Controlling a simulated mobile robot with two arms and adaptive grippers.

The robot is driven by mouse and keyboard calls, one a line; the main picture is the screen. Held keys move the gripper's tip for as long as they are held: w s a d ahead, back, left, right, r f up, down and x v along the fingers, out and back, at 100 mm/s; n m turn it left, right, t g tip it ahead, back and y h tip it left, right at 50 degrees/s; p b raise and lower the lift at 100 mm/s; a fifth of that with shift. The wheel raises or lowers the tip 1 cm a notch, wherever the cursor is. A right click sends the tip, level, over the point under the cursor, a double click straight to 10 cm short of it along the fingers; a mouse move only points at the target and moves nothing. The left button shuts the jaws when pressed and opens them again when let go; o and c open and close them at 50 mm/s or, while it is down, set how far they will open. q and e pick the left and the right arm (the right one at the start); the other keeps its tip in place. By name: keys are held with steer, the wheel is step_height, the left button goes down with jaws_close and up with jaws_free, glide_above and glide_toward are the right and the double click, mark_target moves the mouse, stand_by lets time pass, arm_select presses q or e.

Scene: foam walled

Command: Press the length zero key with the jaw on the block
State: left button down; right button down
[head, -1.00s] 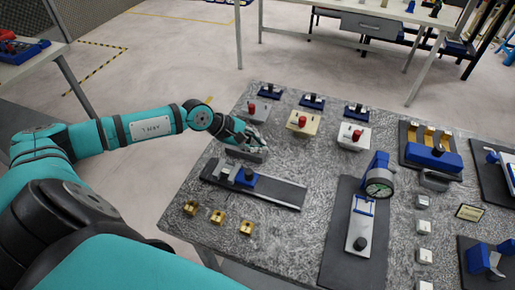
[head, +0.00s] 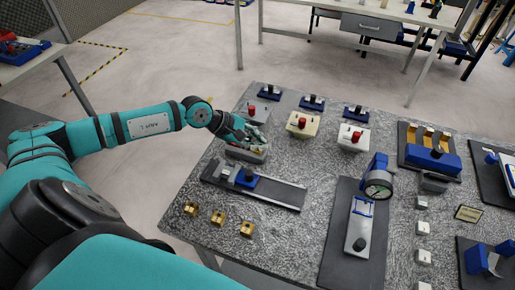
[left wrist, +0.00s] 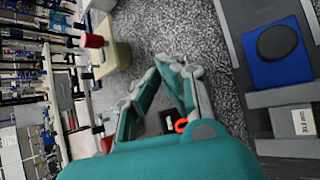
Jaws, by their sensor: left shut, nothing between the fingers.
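A length gauge lies on the table, with a long dark rail (head: 275,190) and a blue slider (head: 243,182). A round black key (head: 248,174) sits on the slider; the key (left wrist: 277,42) and slider (left wrist: 282,70) also show at the right of the left wrist view. A small grey block (head: 225,173) stands left of the slider; whether they touch is unclear. A display (left wrist: 304,122) reads about 30.3 mm. My left gripper (head: 262,141) is shut and empty, behind the gauge and apart from the key, above a pale grey box (head: 247,153). My right gripper is out of view.
Red-topped fixtures (head: 303,123) stand behind. Several brass blocks (head: 218,217) lie in front of the gauge. A round dial gauge (head: 377,185) stands to the right. Bare table shows between the gauge and the dial's dark plate (head: 340,240).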

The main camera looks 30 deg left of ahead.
mark_target(258, 151)
arm_select(q)
steer(key=shift+r+p, duration=1.2)
steer(key=shift+r, duration=1.3)
